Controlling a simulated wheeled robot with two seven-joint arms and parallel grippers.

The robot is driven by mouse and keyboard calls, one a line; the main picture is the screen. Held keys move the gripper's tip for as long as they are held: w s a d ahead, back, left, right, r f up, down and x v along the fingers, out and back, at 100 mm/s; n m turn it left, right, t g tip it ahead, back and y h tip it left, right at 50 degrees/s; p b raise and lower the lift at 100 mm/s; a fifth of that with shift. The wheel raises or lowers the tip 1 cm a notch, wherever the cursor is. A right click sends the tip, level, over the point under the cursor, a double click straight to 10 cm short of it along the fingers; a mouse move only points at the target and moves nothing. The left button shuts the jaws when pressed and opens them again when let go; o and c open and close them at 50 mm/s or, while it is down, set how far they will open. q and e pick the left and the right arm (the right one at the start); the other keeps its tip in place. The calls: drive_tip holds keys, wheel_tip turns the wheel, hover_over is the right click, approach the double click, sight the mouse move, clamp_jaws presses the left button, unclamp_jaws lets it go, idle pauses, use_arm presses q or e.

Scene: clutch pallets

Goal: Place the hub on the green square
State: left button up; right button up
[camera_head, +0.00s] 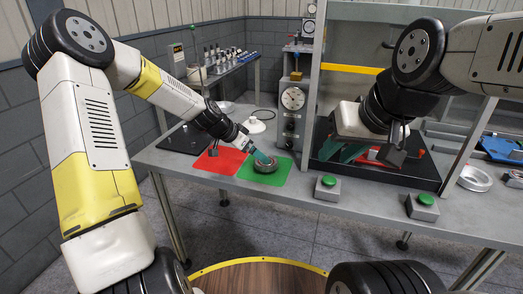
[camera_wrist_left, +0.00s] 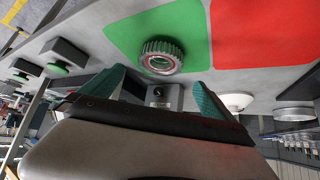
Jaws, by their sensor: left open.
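The hub (camera_head: 266,166) is a round, grey, toothed metal part. It lies flat on the green square (camera_head: 280,178) on the bench. In the left wrist view the hub (camera_wrist_left: 161,57) sits near one edge of the green square (camera_wrist_left: 190,25). My left gripper (camera_head: 262,157) is at the hub, with its teal fingers spread apart. In the left wrist view the left gripper (camera_wrist_left: 160,88) is open, and the hub lies just beyond its fingertips with no visible grip. My right gripper (camera_head: 393,148) hangs over a black tray at right; its finger gap is unclear.
A red square (camera_head: 219,161) lies left of the green one. The black tray (camera_head: 420,175) under a metal frame holds red and green areas. Two green-button boxes (camera_head: 326,189) (camera_head: 422,207) stand along the front edge. A gauge unit (camera_head: 291,110) stands behind the green square.

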use_arm(q)
drive_tip(key=s+a+r+n+y, duration=0.1)
drive_tip(key=s+a+r+n, duration=0.2)
drive_tip(key=s+r, duration=0.4)
drive_tip(key=s+a+r+n+y, duration=0.1)
drive_tip(key=s+a+r+n, duration=0.2)
drive_tip(key=s+r, duration=0.4)
drive_tip(key=s+a+r+n+t+y, duration=0.1)
drive_tip(key=s+r, duration=0.6)
drive_tip(key=s, duration=1.1)
drive_tip(key=a+n+y, duration=0.1)
drive_tip(key=a+n, duration=0.1)
drive_tip(key=a, duration=0.1)
drive_tip(key=shift+s+a+n, duration=0.2)
drive_tip(key=shift+s+n, duration=0.2)
